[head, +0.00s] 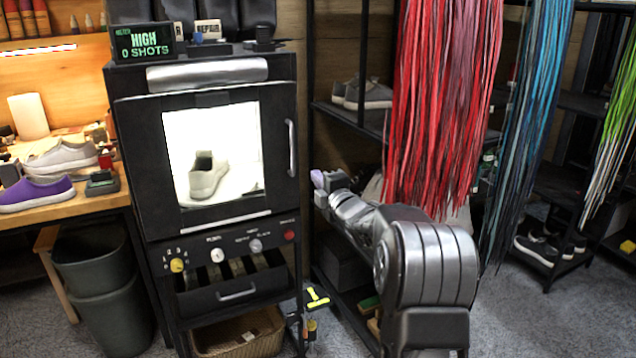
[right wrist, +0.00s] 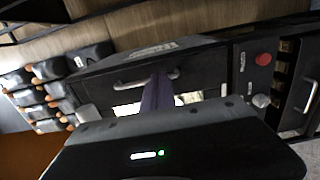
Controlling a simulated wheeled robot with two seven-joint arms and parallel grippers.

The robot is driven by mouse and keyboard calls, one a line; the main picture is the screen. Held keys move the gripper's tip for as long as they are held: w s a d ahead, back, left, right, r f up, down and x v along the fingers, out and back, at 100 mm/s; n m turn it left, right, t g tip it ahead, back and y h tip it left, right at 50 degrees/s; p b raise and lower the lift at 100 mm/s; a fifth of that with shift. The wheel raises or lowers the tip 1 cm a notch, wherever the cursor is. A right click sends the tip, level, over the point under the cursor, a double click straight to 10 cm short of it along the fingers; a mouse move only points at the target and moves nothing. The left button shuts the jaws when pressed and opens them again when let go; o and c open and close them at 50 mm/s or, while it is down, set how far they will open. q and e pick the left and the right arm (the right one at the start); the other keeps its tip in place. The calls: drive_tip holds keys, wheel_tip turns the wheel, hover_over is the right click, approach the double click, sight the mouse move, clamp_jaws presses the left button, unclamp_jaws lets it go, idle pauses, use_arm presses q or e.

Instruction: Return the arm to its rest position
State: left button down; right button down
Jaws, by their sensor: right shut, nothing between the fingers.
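My right arm (head: 430,265) comes up from the lower right in the head view and is bent toward the machine. My right gripper (head: 318,179) shows small, with purplish fingertips, just right of the machine and apart from its door handle as far as I can tell. In the right wrist view the purplish fingers (right wrist: 158,95) are together and empty, in front of the machine's door handle (right wrist: 146,78). My left arm and gripper are not in view.
A black cleaning machine (head: 130,150) stands left of my arm, its door closed on a pale sneaker (head: 207,176). Red strands (head: 440,100) hang close behind my arm. A shoe rack (head: 350,118) stands behind. A workbench (head: 60,212) with shoes is at the left.

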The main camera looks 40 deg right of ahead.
drive_tip(key=shift+s+a, duration=0.15)
drive_tip(key=shift+s, duration=0.2)
idle(0.4)
